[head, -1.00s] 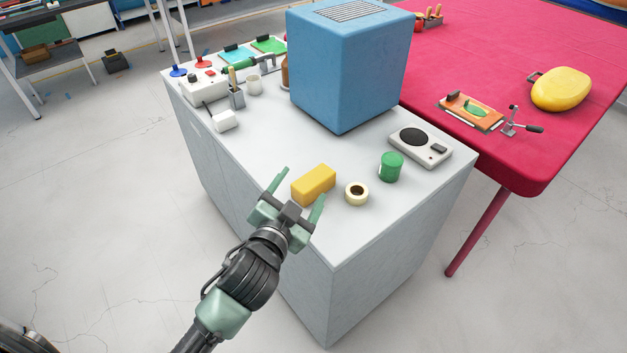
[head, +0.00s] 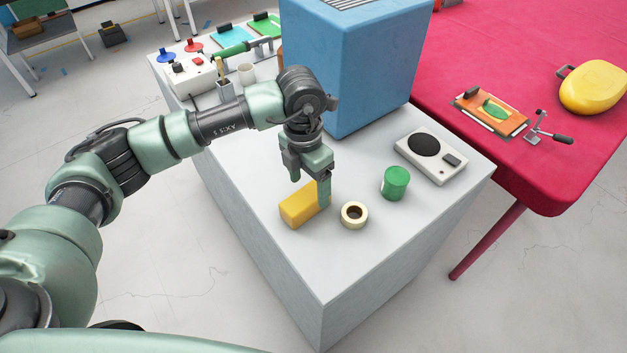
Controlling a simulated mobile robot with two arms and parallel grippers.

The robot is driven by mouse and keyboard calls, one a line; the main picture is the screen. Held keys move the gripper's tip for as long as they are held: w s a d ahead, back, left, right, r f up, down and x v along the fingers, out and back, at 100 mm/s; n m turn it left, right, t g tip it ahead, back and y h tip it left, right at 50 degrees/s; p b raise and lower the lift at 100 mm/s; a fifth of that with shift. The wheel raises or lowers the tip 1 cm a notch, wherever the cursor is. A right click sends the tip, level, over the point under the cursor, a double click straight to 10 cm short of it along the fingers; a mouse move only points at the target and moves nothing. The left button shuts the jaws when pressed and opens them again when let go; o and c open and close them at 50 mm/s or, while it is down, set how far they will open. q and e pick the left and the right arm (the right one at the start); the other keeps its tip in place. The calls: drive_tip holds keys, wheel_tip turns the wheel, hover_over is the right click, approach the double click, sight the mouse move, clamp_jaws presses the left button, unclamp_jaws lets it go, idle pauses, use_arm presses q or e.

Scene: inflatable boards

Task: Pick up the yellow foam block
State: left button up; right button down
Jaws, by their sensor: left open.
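The yellow foam block (head: 297,208) lies on the grey-white cabinet top (head: 385,225), near its front left edge. My left gripper (head: 310,191) points down over the block and is open. One green finger stands at the block's right side, in front of it in the picture. I cannot tell whether either finger touches the block. My right gripper is not in view.
A tape roll (head: 354,214) sits close to the right of the block and finger. A green tin (head: 395,183) and a white device with a black disc (head: 431,154) are farther right. A large blue box (head: 355,70) stands behind the gripper.

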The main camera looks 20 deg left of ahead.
sight(305, 196)
use_arm(q)
drive_tip(key=shift+w+a+r+y, duration=0.1)
drive_tip(key=shift+w+a+y, duration=0.2)
drive_tip(key=shift+a, duration=0.4)
drive_tip(key=f, duration=0.1)
drive_tip(key=s+f+p, duration=0.1)
drive_tip(key=shift+d+f, duration=0.1)
drive_tip(key=shift+f, duration=0.3)
drive_tip(key=f, duration=0.1)
drive_tip(key=f+p, duration=0.1)
drive_tip(key=f, duration=0.1)
drive_tip(key=shift+w+d, duration=0.1)
drive_tip(key=shift+w, duration=0.3)
drive_tip(key=shift+f+p, duration=0.35)
drive_tip(key=shift+f, duration=0.3)
drive_tip(key=c, duration=1.2)
drive_tip(key=shift+c, duration=1)
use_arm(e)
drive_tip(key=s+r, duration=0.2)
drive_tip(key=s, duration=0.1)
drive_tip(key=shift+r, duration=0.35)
use_arm(q)
drive_tip(key=shift+r, duration=0.1)
